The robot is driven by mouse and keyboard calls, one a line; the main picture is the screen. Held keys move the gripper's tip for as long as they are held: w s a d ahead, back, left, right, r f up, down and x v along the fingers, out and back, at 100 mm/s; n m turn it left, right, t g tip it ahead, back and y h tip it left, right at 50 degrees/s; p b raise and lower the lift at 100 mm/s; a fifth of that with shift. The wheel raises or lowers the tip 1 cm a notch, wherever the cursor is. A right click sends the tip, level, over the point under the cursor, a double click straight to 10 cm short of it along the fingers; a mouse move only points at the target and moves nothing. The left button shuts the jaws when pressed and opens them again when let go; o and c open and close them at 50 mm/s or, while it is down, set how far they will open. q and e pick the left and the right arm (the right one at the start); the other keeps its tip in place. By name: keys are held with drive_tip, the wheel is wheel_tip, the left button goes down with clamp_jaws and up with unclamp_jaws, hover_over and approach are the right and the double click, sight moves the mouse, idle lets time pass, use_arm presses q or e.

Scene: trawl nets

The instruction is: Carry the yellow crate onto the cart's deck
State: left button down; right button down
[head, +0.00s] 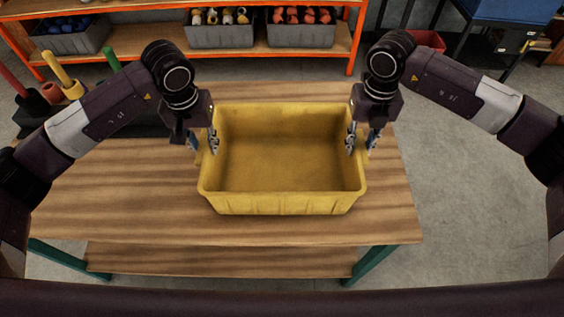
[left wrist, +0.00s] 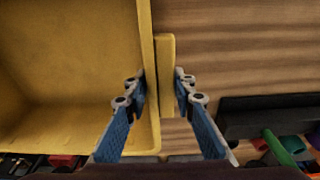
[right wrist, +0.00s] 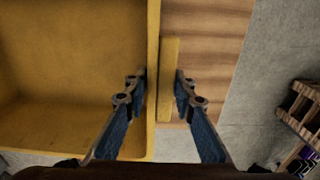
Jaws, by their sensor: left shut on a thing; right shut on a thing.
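The empty yellow crate (head: 283,204) is upright over the wooden table, with its open top facing up. In the head view I cannot tell whether it rests on the table or is slightly raised. My left gripper (head: 203,143) is shut on the crate's left side, with one finger inside and one outside; the left wrist view shows the wall and handle ledge (left wrist: 166,75) between the fingers. My right gripper (head: 361,140) is shut on the right side in the same way, and its ledge (right wrist: 169,80) shows in the right wrist view. I cannot make out the cart's deck.
The wooden table (head: 110,205) has bare room left of the crate. Behind stands an orange-framed shelf (head: 160,60) with grey bins (head: 220,36) of coloured floats. Coloured pegs (head: 62,75) stand at the left. A blue-topped stand (head: 510,10) is at the back right; grey floor (head: 450,190) is open at right.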

use_arm(q)
drive_tip(key=shift+r, duration=0.15)
use_arm(e)
drive_tip(key=shift+r, duration=0.15)
